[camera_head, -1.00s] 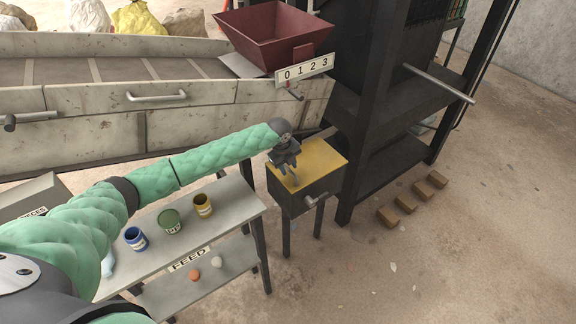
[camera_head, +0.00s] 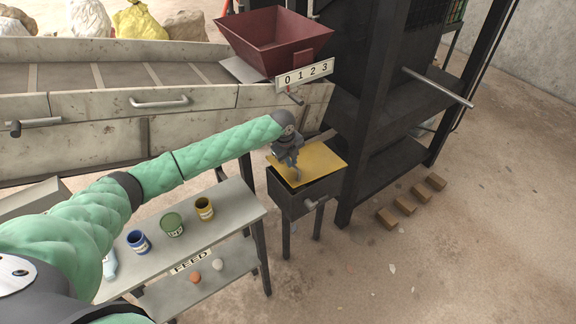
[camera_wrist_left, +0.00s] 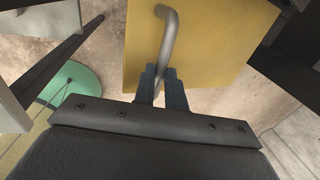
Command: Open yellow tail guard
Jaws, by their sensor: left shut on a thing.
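The yellow tail guard (camera_head: 318,160) is a flat yellow lid on a dark box (camera_head: 304,197) on legs. Its near edge is tilted up a little off the box. My left gripper (camera_head: 295,174) is at the guard's left side. In the left wrist view my left gripper (camera_wrist_left: 163,88) is shut on a grey bent handle (camera_wrist_left: 168,45) fixed to the yellow guard (camera_wrist_left: 215,42). The handle is mostly hidden by the gripper in the head view. My right gripper is out of view.
A grey table (camera_head: 238,196) with a FEED sign holds several small pots, left of the box. A dark frame (camera_head: 350,190) stands close on the box's right. A maroon hopper (camera_head: 275,42) is above and behind. Wooden blocks (camera_head: 405,203) lie on the floor at right.

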